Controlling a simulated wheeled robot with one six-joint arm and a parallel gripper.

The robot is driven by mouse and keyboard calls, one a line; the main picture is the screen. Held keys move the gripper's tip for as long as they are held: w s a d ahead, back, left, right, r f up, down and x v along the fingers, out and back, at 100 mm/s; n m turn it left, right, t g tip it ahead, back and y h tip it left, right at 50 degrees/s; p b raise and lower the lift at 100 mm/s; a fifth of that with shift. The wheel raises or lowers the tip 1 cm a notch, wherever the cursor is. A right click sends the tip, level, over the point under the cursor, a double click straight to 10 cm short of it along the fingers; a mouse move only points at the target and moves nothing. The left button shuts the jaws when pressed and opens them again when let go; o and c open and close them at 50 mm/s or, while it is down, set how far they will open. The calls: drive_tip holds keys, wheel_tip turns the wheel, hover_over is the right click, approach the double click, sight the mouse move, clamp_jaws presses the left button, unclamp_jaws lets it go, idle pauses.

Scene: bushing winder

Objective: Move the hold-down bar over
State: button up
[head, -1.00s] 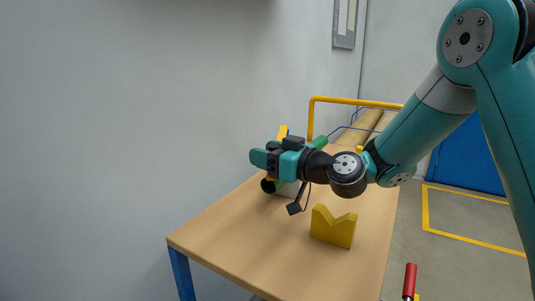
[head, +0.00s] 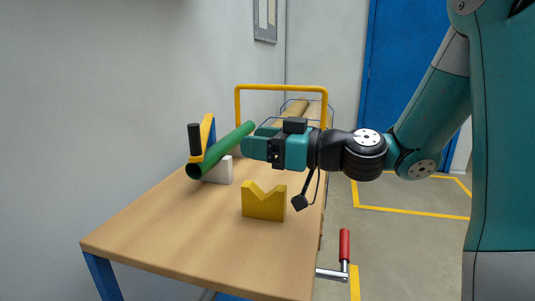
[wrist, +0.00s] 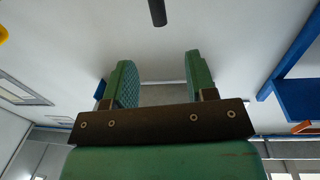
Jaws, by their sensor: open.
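The hold-down bar appears to be the yellow bar (head: 208,136) with a black grip (head: 195,140), standing at the left of the table in the head view. It rises beside the green tube (head: 222,150), with its grip upright. The tube rests at a white block (head: 219,171). My gripper (head: 248,147) is to the right of the bar, in front of part of the tube, pointing left. In the wrist view its two green fingers (wrist: 160,80) are apart with nothing between them. A dark rod end, probably the grip (wrist: 157,12), shows beyond them at the top.
A yellow V-notched block (head: 263,203) stands on the wooden table (head: 190,245) below my gripper. A yellow hoop frame (head: 280,88) rises behind. A red-handled crank (head: 344,246) sticks out at the table's right edge. The table's front left is clear.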

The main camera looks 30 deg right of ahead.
drive_tip(key=shift+v, duration=0.85)
